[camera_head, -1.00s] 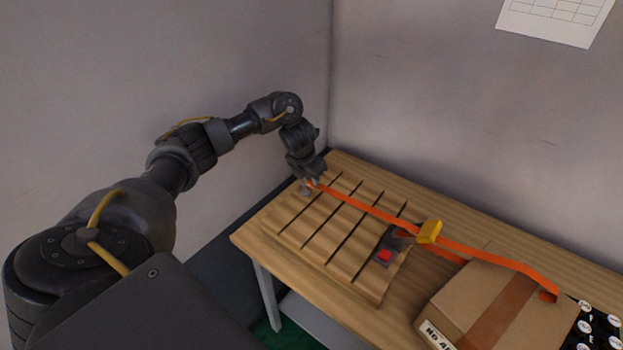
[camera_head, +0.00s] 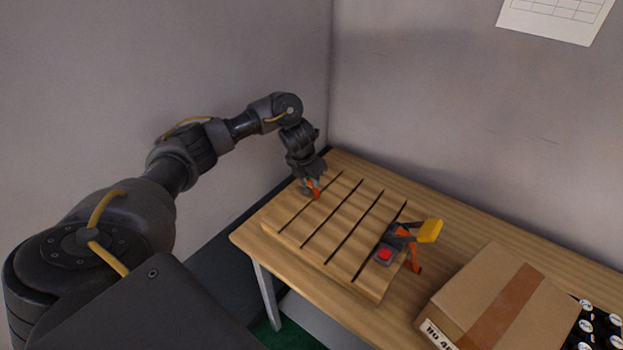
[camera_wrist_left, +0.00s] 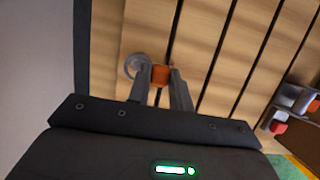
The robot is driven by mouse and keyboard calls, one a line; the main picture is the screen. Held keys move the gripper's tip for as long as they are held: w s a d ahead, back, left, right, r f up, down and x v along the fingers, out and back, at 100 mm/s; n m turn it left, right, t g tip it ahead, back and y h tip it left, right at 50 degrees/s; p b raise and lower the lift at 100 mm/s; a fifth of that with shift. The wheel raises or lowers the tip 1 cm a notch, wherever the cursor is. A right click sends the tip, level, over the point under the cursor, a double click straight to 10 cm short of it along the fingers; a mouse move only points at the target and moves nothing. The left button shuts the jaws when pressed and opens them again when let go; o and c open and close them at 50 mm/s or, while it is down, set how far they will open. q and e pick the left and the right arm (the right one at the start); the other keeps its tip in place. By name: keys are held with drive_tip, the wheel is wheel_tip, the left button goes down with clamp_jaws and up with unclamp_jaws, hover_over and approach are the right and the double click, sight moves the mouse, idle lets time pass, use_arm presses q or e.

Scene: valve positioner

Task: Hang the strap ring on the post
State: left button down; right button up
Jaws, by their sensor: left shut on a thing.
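My left gripper (camera_head: 310,188) is at the far left corner of the slatted wooden board, its fingers shut on an orange strap end (camera_wrist_left: 160,75). In the left wrist view a grey round metal piece (camera_wrist_left: 133,66) shows just left of the fingers. I cannot tell whether it is the strap ring or the post top. In the head view a short orange piece (camera_head: 316,194) hangs at the fingertips. A ratchet with a yellow handle (camera_head: 430,231), a red part (camera_head: 385,254) and short orange strap ends sits at the board's right edge. My right gripper is out of view.
The slatted board (camera_head: 330,228) lies on a wooden table (camera_head: 448,222) against grey walls. A taped cardboard box (camera_head: 478,292) stands at the right, with several dark, white-topped items (camera_head: 587,308) beyond it. The table between board and box is mostly clear.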

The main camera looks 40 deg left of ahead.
use_arm(q)
drive_tip(key=shift+f+b, duration=0.55)
drive_tip(key=shift+f, duration=0.3)
drive_tip(key=c, duration=1.2)
unclamp_jaws()
drive_tip(key=shift+r, duration=0.1)
drive_tip(key=p+v, duration=0.2)
drive_tip(key=v, duration=0.8)
drive_tip(key=shift+s+r, duration=0.2)
drive_tip(key=shift+r, duration=0.15)
drive_tip(key=shift+d, duration=0.1)
